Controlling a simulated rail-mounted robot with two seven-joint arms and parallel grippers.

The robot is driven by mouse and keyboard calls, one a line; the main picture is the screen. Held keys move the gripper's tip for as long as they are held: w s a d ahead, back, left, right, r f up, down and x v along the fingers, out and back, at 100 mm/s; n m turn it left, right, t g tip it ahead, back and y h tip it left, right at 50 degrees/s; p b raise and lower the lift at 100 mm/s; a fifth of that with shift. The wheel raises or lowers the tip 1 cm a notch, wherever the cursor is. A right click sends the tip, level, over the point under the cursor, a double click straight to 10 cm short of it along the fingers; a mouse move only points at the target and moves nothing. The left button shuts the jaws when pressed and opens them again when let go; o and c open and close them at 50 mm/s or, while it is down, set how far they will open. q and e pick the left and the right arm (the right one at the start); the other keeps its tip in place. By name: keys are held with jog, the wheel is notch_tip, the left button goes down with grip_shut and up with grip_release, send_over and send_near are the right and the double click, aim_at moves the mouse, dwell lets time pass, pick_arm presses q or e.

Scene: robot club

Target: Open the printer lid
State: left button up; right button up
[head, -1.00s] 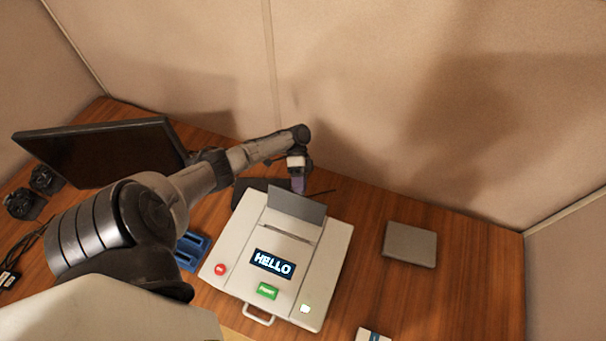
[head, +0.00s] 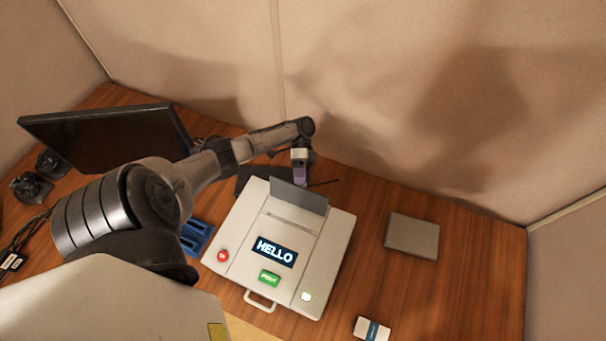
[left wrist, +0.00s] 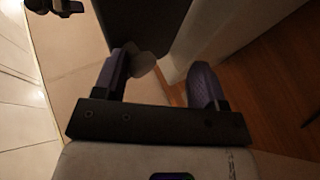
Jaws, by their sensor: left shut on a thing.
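The printer (head: 240,225) is a white box on the wooden desk. Its top shows a HELLO screen (head: 275,251), a red button (head: 222,255) and a green button (head: 269,278). The top lies flat, with a grey flap (head: 298,198) standing tilted at the back and a handle (head: 260,301) at the front. My left gripper (head: 300,172) is low behind the flap at the printer's back edge. In the left wrist view its purple fingers (left wrist: 163,82) straddle pale and dark grey printer surfaces; the exact grip point is unclear. My right gripper is out of view.
A black monitor (head: 105,145) stands at the left, near a blue holder (head: 197,237). A grey flat box (head: 412,235) lies right of the printer and a small white-blue box (head: 371,330) is at the front. Wall panels close off the desk's back.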

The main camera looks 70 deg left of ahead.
pick_arm(q)
jog(key=shift+s+d+f, duration=0.1)
jog(key=shift+d+f, duration=0.05)
jog(key=shift+f, duration=0.05)
jog(key=b+v, duration=0.7)
jog(key=v, duration=0.7)
jog(key=shift+r, duration=0.15)
dwell(0.8)
